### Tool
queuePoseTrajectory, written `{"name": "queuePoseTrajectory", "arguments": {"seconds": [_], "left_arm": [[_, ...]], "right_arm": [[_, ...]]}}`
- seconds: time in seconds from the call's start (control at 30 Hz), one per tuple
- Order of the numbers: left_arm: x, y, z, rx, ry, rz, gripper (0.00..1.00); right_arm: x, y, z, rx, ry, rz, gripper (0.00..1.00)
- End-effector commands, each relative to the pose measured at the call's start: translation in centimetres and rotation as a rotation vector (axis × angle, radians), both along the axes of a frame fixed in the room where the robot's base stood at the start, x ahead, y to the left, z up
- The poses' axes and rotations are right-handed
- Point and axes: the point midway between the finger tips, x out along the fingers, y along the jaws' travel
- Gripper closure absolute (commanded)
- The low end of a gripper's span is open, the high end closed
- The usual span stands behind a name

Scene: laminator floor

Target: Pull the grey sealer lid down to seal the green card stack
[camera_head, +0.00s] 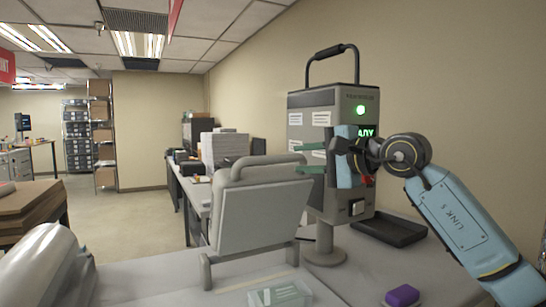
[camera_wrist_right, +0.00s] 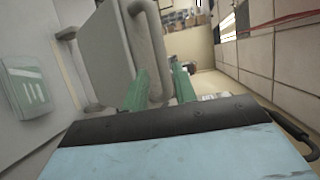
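The grey sealer lid (camera_head: 258,212) stands raised, with a rounded handle bar (camera_head: 262,167) along its top. A pale green, translucent-looking stack (camera_head: 280,294) lies low in front of it, cut by the lower picture edge. In the wrist view the lid (camera_wrist_right: 112,45) fills the upper middle, and the green stack (camera_wrist_right: 30,86) is at the left. My right gripper (camera_head: 299,158) is at the right of the lid's top, its green fingers apart. In the wrist view the handle's end shows between the fingertips (camera_wrist_right: 163,82); contact cannot be told. My left gripper is out of view.
A grey machine (camera_head: 306,110) with a green lamp stands behind my right gripper. A black tray (camera_head: 390,231) and a purple block (camera_head: 402,296) lie on the right of the table. Brown boards (camera_head: 28,204) are stacked at the left. Open floor lies beyond.

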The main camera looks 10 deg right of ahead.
Motion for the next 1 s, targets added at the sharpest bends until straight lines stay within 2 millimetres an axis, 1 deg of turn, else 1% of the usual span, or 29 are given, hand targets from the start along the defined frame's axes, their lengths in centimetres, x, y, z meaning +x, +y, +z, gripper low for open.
{"name": "queuePoseTrajectory", "arguments": {"seconds": [0.03,0.2,0.4,0.6,0.9,1.0], "left_arm": [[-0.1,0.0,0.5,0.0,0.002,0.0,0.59],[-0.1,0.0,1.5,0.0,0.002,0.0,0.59],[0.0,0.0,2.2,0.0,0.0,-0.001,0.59],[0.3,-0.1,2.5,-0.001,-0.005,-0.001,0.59],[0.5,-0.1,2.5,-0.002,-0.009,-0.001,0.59],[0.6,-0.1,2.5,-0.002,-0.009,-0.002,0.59]], "right_arm": [[0.8,1.0,0.1,0.004,0.004,0.004,0.72],[3.6,3.3,-0.3,0.005,0.004,0.003,0.72],[5.8,5.2,-0.8,0.006,0.003,0.003,0.72],[6.8,5.9,-1.1,0.005,0.001,0.002,0.72],[6.9,6.0,-1.2,0.004,0.002,0.001,0.72],[6.9,6.0,-1.2,0.004,0.002,0.001,0.85]]}}
